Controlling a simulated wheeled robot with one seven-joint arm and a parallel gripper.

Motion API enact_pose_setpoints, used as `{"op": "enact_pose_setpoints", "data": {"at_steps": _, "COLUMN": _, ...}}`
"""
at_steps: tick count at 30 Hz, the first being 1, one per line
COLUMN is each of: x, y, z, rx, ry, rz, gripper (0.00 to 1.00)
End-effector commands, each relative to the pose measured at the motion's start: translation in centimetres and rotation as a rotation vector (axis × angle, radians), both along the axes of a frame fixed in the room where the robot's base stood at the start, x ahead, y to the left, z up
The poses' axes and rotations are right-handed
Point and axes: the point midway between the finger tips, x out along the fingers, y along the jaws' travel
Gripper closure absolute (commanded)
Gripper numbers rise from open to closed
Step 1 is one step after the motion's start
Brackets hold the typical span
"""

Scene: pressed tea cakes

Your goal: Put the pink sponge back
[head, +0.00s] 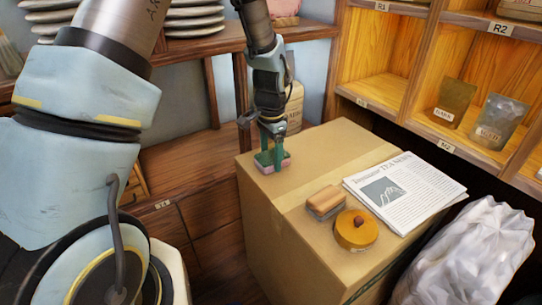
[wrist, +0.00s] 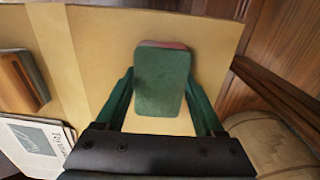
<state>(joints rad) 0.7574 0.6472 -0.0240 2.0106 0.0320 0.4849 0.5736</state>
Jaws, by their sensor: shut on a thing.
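The pink sponge (head: 264,167) has a green layer on top and a pink side showing below it. It is at the back left corner of the cardboard box top (head: 322,148); I cannot tell whether it touches the box. My gripper (head: 272,150) points down and is shut on the sponge. In the wrist view the sponge's green face (wrist: 162,84) is between the two green fingers, with a thin pink edge at its far end.
A wooden-backed brush (head: 325,199), a round orange tin (head: 356,230) and a newspaper (head: 405,190) lie on the box. A crumpled plastic bag (head: 470,255) stands at the right. Wooden shelves (head: 375,90) with labelled pouches are behind. Plates (head: 193,20) are stacked at upper left.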

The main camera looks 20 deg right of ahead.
Motion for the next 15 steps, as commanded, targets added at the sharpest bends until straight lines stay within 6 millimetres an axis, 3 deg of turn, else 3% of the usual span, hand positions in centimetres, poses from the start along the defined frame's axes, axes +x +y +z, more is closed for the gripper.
{"op": "enact_pose_setpoints", "data": {"at_steps": 3, "x": 0.0, "y": 0.02, "z": -0.36, "rx": 0.001, "ry": 0.0, "rz": 0.0, "gripper": 0.82}}
{"op": "enact_pose_setpoints", "data": {"at_steps": 4, "x": 0.01, "y": 0.02, "z": -0.31, "rx": 0.0, "ry": 0.0, "rz": 0.0, "gripper": 0.28}}
{"op": "enact_pose_setpoints", "data": {"at_steps": 11, "x": 0.01, "y": 0.02, "z": -0.26, "rx": 0.0, "ry": 0.0, "rz": 0.0, "gripper": 0.02}}
{"op": "enact_pose_setpoints", "data": {"at_steps": 15, "x": 0.02, "y": 0.02, "z": -0.25, "rx": 0.0, "ry": 0.0, "rz": 0.0, "gripper": 0.0}}
